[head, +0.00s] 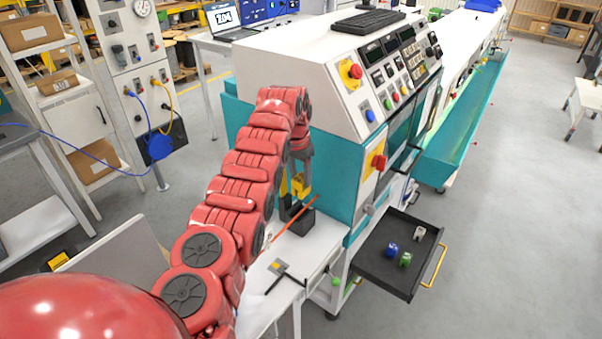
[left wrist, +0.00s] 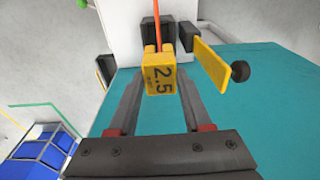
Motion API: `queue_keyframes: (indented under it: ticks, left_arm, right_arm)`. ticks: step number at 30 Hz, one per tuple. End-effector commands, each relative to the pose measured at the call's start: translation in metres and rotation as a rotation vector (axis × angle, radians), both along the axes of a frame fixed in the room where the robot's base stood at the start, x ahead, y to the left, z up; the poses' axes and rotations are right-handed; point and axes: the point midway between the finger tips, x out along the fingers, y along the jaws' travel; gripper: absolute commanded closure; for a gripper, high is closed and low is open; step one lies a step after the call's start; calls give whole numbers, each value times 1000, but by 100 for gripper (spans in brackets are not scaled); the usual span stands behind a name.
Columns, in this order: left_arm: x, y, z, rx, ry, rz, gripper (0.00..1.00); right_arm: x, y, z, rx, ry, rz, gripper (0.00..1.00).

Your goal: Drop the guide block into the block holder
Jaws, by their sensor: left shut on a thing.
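The guide block is yellow and marked 2.5; in the left wrist view the guide block (left wrist: 160,76) sits between the fingertips of my left gripper (left wrist: 160,90), which is shut on it. In the head view my left gripper (head: 297,183) points down beside the teal machine, with yellow showing at its tips. A dark block holder (head: 301,222) stands on the white table just below; it also shows in the left wrist view (left wrist: 157,30), beyond the block. An orange rod or cable runs at the holder. The exact gap between block and holder is hard to tell. My right gripper is out of view.
The teal and white machine (head: 330,172) stands close to the right of my gripper. A yellow plate with a black knob (left wrist: 240,71) is near the block. A black drawer (head: 376,261) holds blue, green and grey blocks. The white table (head: 300,256) carries a small black tool.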

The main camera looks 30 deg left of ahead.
Motion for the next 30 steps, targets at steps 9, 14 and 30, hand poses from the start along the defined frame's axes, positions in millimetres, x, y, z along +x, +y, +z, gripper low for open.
queue_keyframes:
  ticks: [9, 14, 30]
  left_arm:
    - [-1, -1, -25, -1, 3, -1, 100]
    - [0, -1, -44, -1, 2, -1, 100]
    - [0, 0, -55, 0, 0, -1, 100]
  right_arm:
    - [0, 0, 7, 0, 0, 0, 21]
    - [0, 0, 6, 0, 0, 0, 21]
    - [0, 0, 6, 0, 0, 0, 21]
